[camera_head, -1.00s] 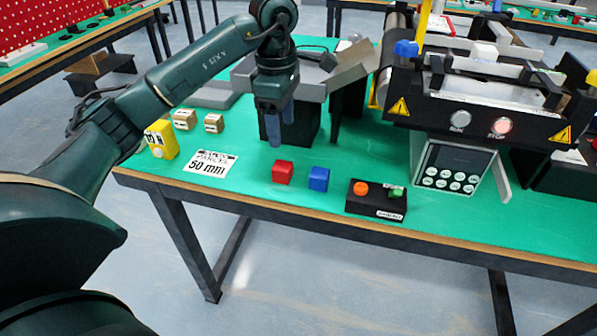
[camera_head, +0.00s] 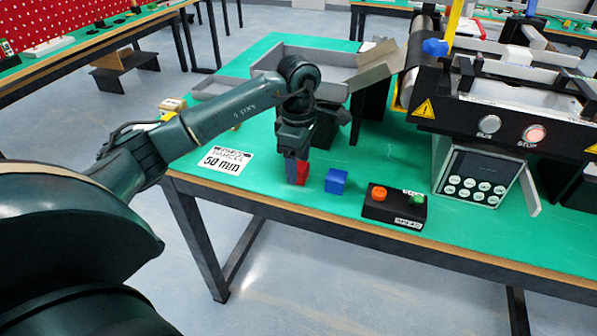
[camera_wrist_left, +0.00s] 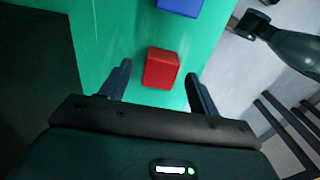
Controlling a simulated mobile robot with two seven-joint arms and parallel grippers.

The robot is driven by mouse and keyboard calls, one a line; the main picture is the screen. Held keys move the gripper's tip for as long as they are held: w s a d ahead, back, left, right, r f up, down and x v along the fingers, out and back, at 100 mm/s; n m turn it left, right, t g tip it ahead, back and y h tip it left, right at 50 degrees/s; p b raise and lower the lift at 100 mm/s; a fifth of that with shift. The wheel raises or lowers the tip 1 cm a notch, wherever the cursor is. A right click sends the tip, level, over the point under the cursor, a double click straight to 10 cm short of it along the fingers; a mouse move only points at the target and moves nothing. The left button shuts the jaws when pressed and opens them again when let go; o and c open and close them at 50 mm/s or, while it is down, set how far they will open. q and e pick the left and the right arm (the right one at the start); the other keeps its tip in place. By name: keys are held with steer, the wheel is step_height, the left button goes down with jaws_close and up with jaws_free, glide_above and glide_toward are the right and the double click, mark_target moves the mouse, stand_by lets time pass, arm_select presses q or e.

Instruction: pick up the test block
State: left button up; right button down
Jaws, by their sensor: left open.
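My left gripper (camera_head: 294,165) points down at the red block (camera_head: 302,173) and partly covers it. In the left wrist view the gripper (camera_wrist_left: 159,75) is open, and the red block (camera_wrist_left: 161,68) lies in the gap between the two fingertips, apart from both as far as I can see. A blue block (camera_head: 336,181) stands to the right on the green table, and it also shows at the top of the wrist view (camera_wrist_left: 180,6). Neither block has a readable label, so I cannot tell which is the test block. My right gripper is not in view.
A black button box (camera_head: 395,207) with orange and green buttons sits right of the blue block. A printed "50 mm" card (camera_head: 226,160) lies left. The conveyor (camera_head: 480,110) and its keypad panel (camera_head: 474,172) stand at the right. The table's front edge (camera_head: 270,209) is close.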

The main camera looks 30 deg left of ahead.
arm_select(q)
step_height(320, 180, down, 2)
steer(key=shift+f, duration=0.1)
steer(key=c, duration=1.1)
